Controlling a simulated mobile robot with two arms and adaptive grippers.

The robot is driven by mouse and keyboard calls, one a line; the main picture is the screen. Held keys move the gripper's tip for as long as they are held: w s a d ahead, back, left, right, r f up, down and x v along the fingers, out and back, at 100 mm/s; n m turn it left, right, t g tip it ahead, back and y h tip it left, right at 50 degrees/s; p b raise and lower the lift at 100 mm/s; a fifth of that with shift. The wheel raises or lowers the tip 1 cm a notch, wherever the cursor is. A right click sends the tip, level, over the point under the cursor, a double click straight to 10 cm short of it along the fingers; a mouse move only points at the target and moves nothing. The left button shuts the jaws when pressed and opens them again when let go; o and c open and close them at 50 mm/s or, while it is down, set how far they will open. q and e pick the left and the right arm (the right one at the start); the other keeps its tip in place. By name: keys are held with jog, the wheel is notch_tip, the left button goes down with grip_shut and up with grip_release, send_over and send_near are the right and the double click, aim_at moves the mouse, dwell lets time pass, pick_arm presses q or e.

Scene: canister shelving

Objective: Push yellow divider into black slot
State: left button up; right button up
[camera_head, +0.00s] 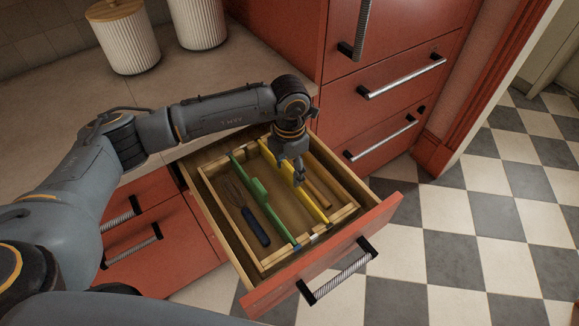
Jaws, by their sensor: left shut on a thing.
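The yellow divider (315,207) stands on edge inside the open drawer, running from the back toward the front, right of the green divider (245,178). My left gripper (298,181) points down from above and is shut on the yellow divider near its middle, hiding part of it. The divider's front end is close to the front wall of the wooden insert (267,263). A black slot cannot be made out clearly at this size. My right gripper is not in view.
A whisk with a blue handle (256,228) lies in the left compartment, and a wooden rolling pin (327,183) lies in the right one. The red drawer front has a metal handle (342,275). White canisters (128,42) stand on the counter at upper left.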

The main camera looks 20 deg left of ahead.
pick_arm(q)
jog(key=shift+f, duration=0.4)
jog(key=o, duration=1.2)
jog(key=shift+r, duration=0.1)
jog(key=shift+r, duration=0.1)
notch_tip(320, 180, up, 12)
jog(key=shift+f, duration=0.1)
